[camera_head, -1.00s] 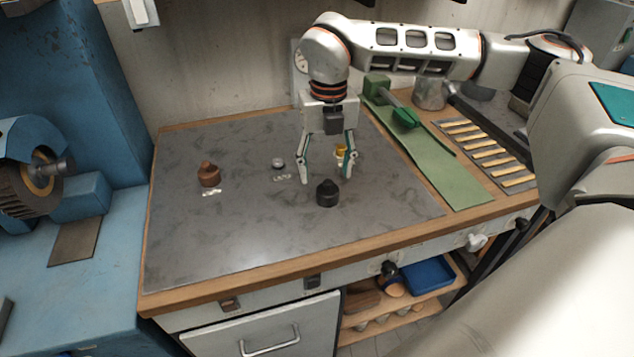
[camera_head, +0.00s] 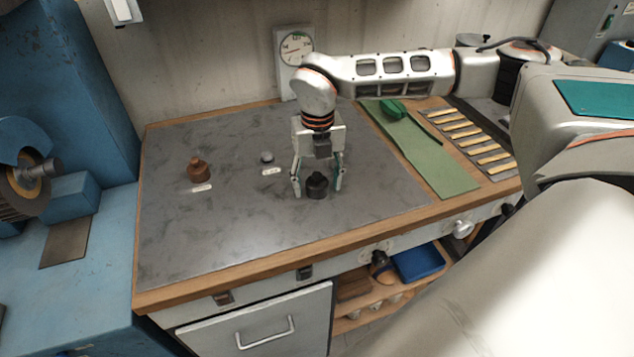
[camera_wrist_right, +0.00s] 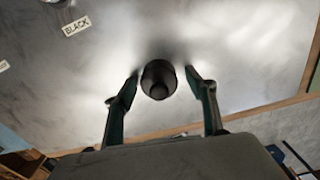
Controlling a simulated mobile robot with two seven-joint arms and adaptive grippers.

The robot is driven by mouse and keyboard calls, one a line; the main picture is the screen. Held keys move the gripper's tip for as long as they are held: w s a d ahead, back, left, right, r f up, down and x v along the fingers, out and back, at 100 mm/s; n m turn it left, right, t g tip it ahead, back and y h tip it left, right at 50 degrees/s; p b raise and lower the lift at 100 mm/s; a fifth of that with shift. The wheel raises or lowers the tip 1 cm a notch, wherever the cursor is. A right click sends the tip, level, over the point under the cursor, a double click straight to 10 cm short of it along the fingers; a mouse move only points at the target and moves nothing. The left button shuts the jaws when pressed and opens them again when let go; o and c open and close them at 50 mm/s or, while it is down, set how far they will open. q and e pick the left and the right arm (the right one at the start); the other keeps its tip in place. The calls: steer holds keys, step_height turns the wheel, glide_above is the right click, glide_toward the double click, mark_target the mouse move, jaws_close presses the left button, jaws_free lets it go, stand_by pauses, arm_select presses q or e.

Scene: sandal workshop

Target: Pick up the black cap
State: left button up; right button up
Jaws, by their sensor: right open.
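The black cap (camera_head: 317,186) stands upright on the grey mat (camera_head: 240,235) of the workbench. It also shows in the right wrist view (camera_wrist_right: 158,80), between the fingertips. My right gripper (camera_head: 317,188) points down with its fingers open, one on each side of the cap. In the right wrist view the right gripper (camera_wrist_right: 162,85) shows gaps between both fingers and the cap, so it is not gripping it. The left gripper is not in view.
A brown cap (camera_head: 199,170) and a small grey cap (camera_head: 267,157) stand to the left, with labels nearby. A green strip (camera_head: 440,165) and a rack of wooden sticks (camera_head: 472,138) lie to the right. A clock (camera_head: 296,50) stands behind. The mat's front left is clear.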

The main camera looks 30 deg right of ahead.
steer(key=c, duration=1)
steer(key=shift+c, duration=0.2)
steer(key=shift+r, duration=0.15)
